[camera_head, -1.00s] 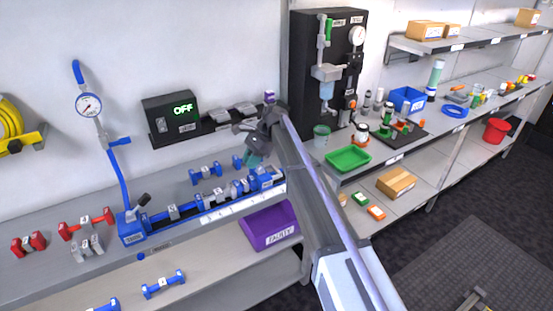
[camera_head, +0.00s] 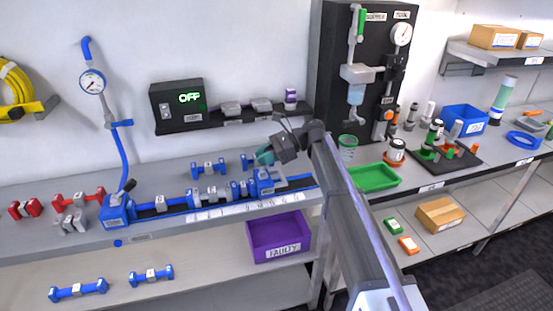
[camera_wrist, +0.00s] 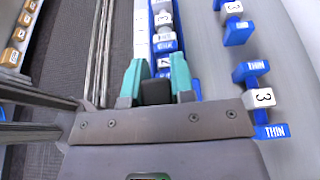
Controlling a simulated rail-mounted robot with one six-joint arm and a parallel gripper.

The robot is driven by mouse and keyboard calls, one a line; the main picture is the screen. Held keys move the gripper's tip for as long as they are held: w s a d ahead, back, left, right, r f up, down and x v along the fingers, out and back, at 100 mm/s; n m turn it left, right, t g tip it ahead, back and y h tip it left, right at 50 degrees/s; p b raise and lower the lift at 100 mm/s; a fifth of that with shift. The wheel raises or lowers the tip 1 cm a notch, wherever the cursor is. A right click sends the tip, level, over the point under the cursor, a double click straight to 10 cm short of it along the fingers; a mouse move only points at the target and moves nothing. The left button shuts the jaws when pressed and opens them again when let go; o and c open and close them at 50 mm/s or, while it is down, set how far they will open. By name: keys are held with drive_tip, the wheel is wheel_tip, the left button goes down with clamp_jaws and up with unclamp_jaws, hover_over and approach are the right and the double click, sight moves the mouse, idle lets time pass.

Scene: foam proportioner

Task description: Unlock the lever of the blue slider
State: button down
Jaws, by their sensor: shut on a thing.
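The blue slider (camera_head: 268,184) sits on the long rail on the bench, towards its right end. My gripper (camera_head: 264,156) is over it from above, with teal fingers. In the wrist view, the gripper (camera_wrist: 157,82) is shut on a black lever (camera_wrist: 157,92), one finger on each side. The lever's lower part and its joint with the slider are hidden by my gripper. The blue slider also shows partly in the wrist view (camera_wrist: 181,72), just beyond the fingers. Whether the lever is locked cannot be told.
A blue end block (camera_head: 117,210) with its own black lever stands at the rail's left end. Blue spools (camera_head: 208,169) lie behind the rail; one marked THIN (camera_wrist: 259,98) is close right of my gripper. A purple FAULTY bin (camera_head: 279,238) sits below.

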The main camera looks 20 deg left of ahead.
drive_tip(key=shift+f, duration=0.1)
idle(0.3)
drive_tip(key=c, duration=1)
unclamp_jaws()
drive_tip(key=shift+o, duration=0.2)
drive_tip(key=p+v, duration=0.3)
drive_tip(key=v, duration=0.8)
drive_tip(key=shift+f, duration=0.1)
